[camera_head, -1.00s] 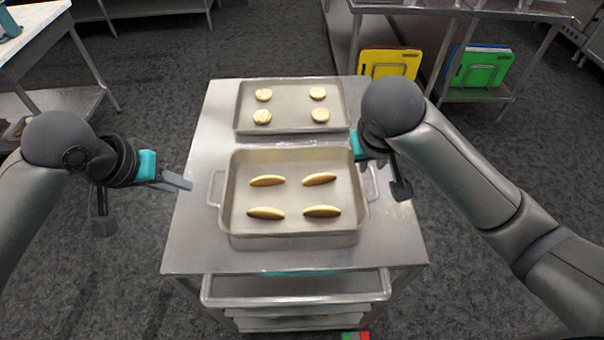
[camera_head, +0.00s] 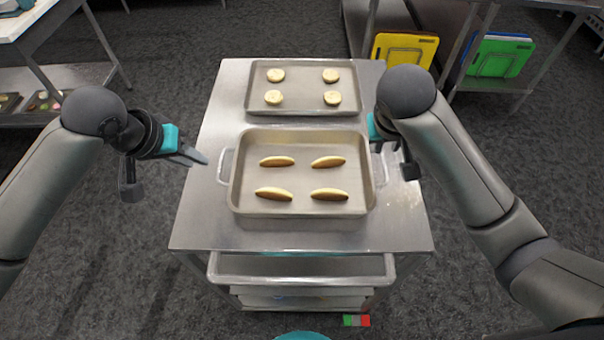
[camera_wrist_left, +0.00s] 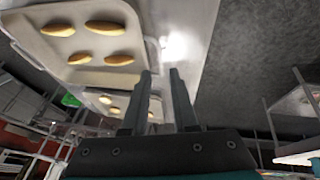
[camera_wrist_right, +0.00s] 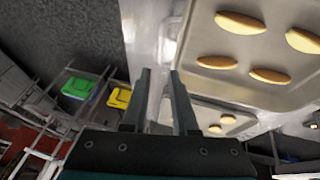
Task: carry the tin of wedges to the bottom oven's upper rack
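The tin of wedges (camera_head: 302,206) is a deep metal roasting tin on a steel trolley top, with a loop handle at each side. Several potato wedges (camera_head: 277,161) lie apart in it. My left gripper (camera_head: 198,158) is beside the tin's left handle (camera_head: 225,167), apart from it; its fingers (camera_wrist_left: 160,90) are parted with nothing between them. My right gripper (camera_head: 398,148) is close to the tin's right handle, which it partly hides; its fingers (camera_wrist_right: 159,88) are parted and look empty. Whether it touches the handle I cannot tell. No oven is in view.
A shallow tray (camera_head: 303,107) with several round pieces stands behind the tin on the trolley (camera_head: 220,235). Trays sit on the trolley's lower levels. A rack with yellow (camera_head: 405,48) and green (camera_head: 500,55) boards stands at back right. Bare floor (camera_head: 130,270) lies around the trolley.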

